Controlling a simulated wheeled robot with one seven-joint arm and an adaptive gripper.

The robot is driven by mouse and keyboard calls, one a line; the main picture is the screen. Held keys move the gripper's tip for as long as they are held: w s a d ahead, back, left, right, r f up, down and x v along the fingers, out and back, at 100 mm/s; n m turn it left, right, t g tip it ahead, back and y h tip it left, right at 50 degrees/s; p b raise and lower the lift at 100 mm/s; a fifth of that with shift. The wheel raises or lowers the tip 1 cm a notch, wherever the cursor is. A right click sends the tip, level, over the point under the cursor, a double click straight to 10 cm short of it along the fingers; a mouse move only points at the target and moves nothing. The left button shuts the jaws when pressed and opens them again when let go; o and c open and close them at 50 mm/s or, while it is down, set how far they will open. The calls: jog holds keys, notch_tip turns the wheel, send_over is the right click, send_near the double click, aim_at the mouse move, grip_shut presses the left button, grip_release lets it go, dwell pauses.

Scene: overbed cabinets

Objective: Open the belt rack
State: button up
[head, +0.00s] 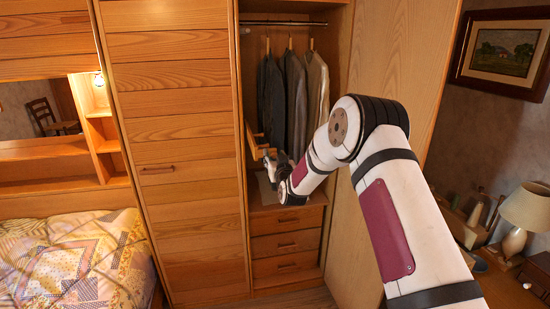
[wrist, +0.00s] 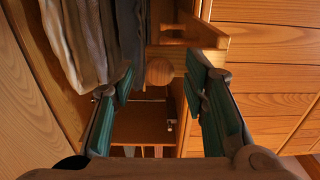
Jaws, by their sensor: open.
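The belt rack (head: 257,145) is a light wooden piece on the left inner side of the open wardrobe. In the wrist view, its wooden board (wrist: 198,42) and a round wooden knob (wrist: 159,72) show. My gripper (head: 272,168) reaches into the wardrobe at the rack's lower end. In the wrist view, my gripper (wrist: 162,82) is open, with green-lined fingers on either side of the knob. Gaps show between the knob and both fingers. How deep the knob lies between them is hard to tell. The far end of the rack is partly hidden.
Several jackets (head: 298,95) hang from the rail (head: 285,23), close to my gripper. Drawers (head: 287,243) lie below. The open door (head: 385,60) stands to the right, behind my arm. A closed door (head: 180,150) is on the left. A lamp (head: 527,212) stands far right.

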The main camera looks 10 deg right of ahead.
jog(key=s, duration=1.2)
jog(key=s+r+n+g, duration=0.1)
jog(key=s+r+g, duration=0.5)
jog(key=s+r, duration=0.75)
jog(key=s+m+g, duration=0.1)
jog(key=s+g, duration=0.5)
jog(key=s, duration=2.6)
jog(key=shift+s+f, duration=0.25)
jog(key=shift+s, duration=0.1)
